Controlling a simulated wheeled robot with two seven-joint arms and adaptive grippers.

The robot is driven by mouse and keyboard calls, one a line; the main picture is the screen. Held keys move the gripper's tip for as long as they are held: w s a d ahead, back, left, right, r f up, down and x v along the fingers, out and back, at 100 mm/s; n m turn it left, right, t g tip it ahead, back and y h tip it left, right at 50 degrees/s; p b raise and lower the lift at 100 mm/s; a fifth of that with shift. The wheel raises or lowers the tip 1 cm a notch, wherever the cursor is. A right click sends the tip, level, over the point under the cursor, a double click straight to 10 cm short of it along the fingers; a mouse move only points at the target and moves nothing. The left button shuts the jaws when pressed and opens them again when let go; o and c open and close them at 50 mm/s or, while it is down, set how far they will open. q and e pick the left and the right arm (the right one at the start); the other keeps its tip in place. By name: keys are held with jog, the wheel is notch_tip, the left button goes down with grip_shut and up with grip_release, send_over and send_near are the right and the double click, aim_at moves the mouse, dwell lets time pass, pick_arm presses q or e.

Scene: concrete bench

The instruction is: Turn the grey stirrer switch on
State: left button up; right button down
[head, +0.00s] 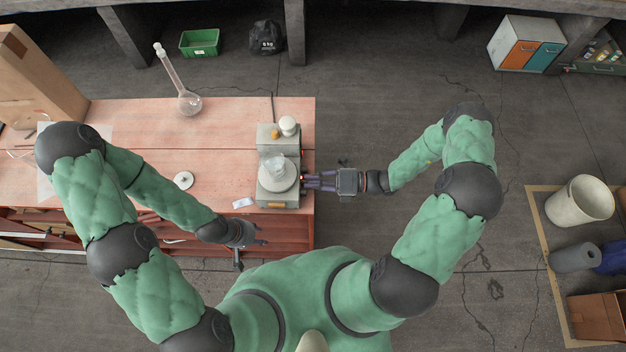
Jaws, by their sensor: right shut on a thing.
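The grey stirrer (265,197) stands at the right end of the wooden bench, with a glass beaker (275,165) on its round white plate. My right gripper (304,181) comes in from the right, and its purple fingertips are at the stirrer's right side. It is shut on the stirrer switch, which is mostly hidden by the fingers. A small red-orange glow shows at the fingertips. My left gripper (262,236) is off the bench's front edge, left of and below the stirrer, with its fingers apart and empty.
A grey box (265,143) with a white container (288,125) and an orange item stands behind the stirrer. A long-necked flask (189,103), a white disc (183,180) and a small white packet (243,203) are on the bench (225,130).

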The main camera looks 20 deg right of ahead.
jog(key=shift+w+d, duration=0.1)
jog(key=c, duration=1.5)
grip_release()
jog(key=shift+n, duration=0.3)
